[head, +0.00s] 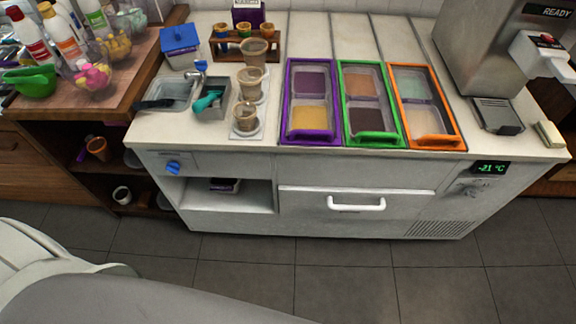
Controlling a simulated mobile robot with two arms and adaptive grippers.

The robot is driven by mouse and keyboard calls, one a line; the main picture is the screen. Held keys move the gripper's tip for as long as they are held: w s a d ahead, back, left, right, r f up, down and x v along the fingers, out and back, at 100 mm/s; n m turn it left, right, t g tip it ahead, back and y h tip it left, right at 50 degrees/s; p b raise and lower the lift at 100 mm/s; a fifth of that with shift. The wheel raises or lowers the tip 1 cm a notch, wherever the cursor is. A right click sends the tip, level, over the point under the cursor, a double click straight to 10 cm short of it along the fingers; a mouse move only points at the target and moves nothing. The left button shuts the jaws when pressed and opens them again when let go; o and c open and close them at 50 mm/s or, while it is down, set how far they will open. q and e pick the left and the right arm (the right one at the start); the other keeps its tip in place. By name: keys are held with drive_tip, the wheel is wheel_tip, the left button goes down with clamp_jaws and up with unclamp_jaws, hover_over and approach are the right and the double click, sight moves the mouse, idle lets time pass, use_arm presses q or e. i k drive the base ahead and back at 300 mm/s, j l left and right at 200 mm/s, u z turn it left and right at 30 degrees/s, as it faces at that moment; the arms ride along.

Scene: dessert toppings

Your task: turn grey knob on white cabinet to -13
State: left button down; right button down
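The white cabinet (300,165) stands ahead, with its front facing me. A small display (490,168) at the right of its front reads about -21 °C in green. Just below the display is a small greyish shape (468,189) with dark marks around it; it may be the grey knob, but it is too small to tell its setting. A blue knob (172,167) is on the left of the cabinet front. Neither of my grippers is in view; only a pale part of my own body fills the lower left.
Purple (284,118), green (348,130) and orange (408,137) framed topping trays sit on the cabinet top. A drawer with a white handle (356,203) is below. A machine (480,50) stands at the right. The tiled floor (350,275) in front is clear.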

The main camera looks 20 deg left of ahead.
sight(470, 192)
drive_tip(key=u, duration=0.15)
drive_tip(key=z, duration=1.2)
